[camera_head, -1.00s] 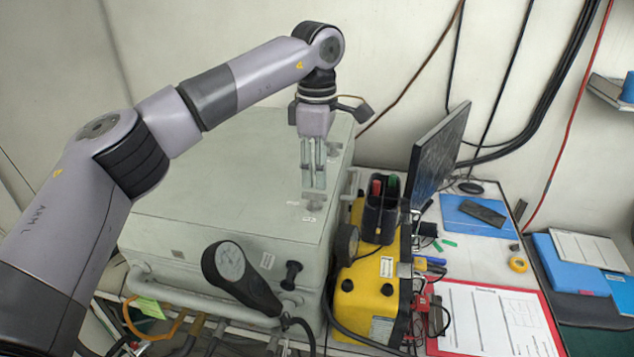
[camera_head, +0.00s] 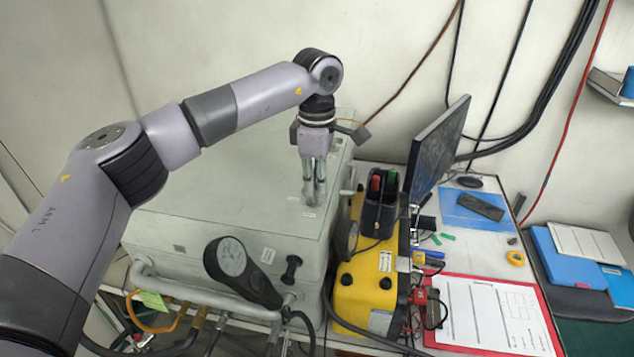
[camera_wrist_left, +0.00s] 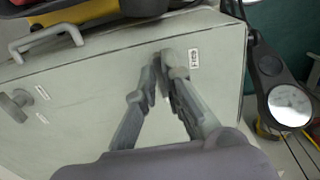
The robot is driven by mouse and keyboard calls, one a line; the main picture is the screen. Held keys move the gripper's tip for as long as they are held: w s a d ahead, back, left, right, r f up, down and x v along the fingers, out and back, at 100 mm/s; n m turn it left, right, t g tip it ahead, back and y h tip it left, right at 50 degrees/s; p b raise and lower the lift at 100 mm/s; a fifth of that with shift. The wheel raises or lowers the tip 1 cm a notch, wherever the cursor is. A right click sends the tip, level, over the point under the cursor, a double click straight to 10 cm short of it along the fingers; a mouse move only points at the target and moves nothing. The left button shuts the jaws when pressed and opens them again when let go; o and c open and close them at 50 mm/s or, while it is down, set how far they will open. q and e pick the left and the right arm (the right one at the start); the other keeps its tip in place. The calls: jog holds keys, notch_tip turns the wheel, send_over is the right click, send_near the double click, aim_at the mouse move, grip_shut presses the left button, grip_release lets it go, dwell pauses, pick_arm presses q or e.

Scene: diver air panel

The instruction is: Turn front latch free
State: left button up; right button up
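The pale grey air panel case (camera_head: 200,190) has a flat lid, which also fills much of the left wrist view (camera_wrist_left: 90,95). My left gripper (camera_head: 313,198) points straight down at the lid near its right side. In the left wrist view its two fingers (camera_wrist_left: 162,68) come close together at the tips, around the front latch beside a small white label (camera_wrist_left: 194,58). The latch itself is almost wholly hidden by the fingers, so I cannot read its angle. Another latch knob (camera_wrist_left: 16,106) with labels shows at the left there. My right gripper is in neither view.
A gauge (camera_head: 232,257) on a black handle stands at the case's front. A yellow unit (camera_head: 368,285) is close on the right, with a monitor (camera_head: 437,150) behind it. A red clipboard (camera_head: 540,318) lies further right. Much of the lid left of the gripper is clear.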

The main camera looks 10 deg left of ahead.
pick_arm(q)
grip_shut()
jog(key=n+b, duration=0.2)
jog(key=n, duration=0.2)
jog(key=shift+w+f, duration=0.1)
jog(key=shift+w, duration=0.05)
jog(key=n+b, duration=0.2)
jog(key=n, duration=0.3)
jog(key=shift+w+a, duration=0.1)
jog(key=n+b, duration=0.1)
jog(key=n, duration=0.4)
jog(key=shift+w+a+n+b, duration=0.1)
jog(key=shift+n+b, duration=0.2)
jog(key=shift+b, duration=0.05)
jog(key=shift+a+r+n+b, duration=0.15)
jog(key=shift+n+b, duration=0.3)
jog(key=shift+n, duration=1.25)
jog(key=shift+r, duration=0.1)
